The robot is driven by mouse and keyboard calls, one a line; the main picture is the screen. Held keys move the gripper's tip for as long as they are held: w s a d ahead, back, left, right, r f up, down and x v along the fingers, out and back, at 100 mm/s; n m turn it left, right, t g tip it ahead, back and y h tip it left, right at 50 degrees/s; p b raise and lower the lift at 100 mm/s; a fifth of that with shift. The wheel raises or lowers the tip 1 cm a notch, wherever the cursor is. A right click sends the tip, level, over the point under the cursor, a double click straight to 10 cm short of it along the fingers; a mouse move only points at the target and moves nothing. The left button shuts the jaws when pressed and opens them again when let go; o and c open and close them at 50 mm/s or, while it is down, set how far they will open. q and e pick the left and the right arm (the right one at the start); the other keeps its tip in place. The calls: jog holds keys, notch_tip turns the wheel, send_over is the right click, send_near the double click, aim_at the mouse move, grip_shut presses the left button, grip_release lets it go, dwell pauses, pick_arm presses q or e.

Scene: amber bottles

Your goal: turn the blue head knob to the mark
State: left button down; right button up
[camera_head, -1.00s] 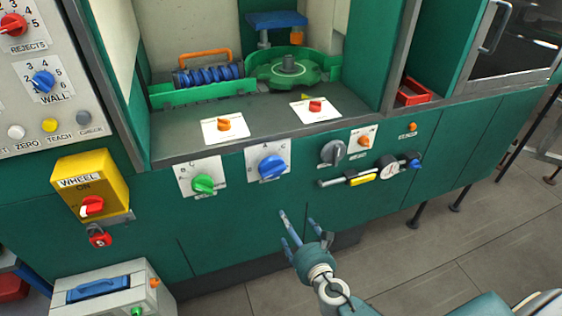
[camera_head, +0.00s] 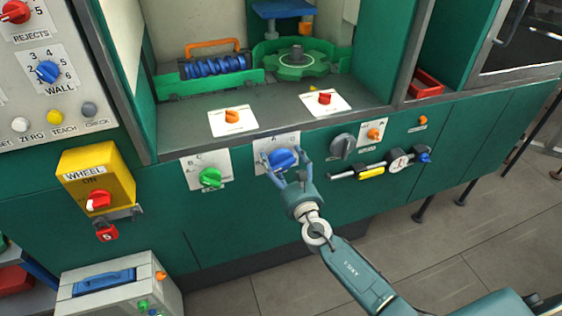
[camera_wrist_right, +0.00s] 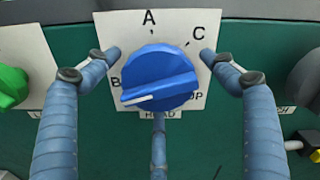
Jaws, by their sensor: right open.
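The blue head knob (camera_head: 284,158) sits on a white plate (camera_head: 263,145) on the green machine front. In the right wrist view the knob (camera_wrist_right: 160,72) fills the middle, and its white pointer line points lower left, below the letter B. The letters A and C are on the plate above, and part of a word ending in "OP" shows at lower right. My right gripper (camera_head: 286,160) is open around the knob. In the right wrist view its two upper fingertips stand left and right of the knob, with a third finger below. My left gripper is out of view.
A green knob (camera_head: 210,177) is close on the left and a grey knob (camera_head: 342,146) close on the right. A rail with a yellow slider (camera_head: 371,172) is further right. A yellow wheel switch box (camera_head: 97,178) juts out at left. Floor is free at lower right.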

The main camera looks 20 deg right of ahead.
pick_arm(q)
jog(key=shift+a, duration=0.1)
pick_arm(e)
jog(key=shift+w, duration=0.25)
jog(key=c, duration=1.1)
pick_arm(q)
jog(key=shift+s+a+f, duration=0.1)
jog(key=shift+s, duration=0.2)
pick_arm(e)
jog(key=shift+c, duration=0.2)
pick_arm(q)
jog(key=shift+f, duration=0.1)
pick_arm(e)
jog(key=shift+s, duration=0.1)
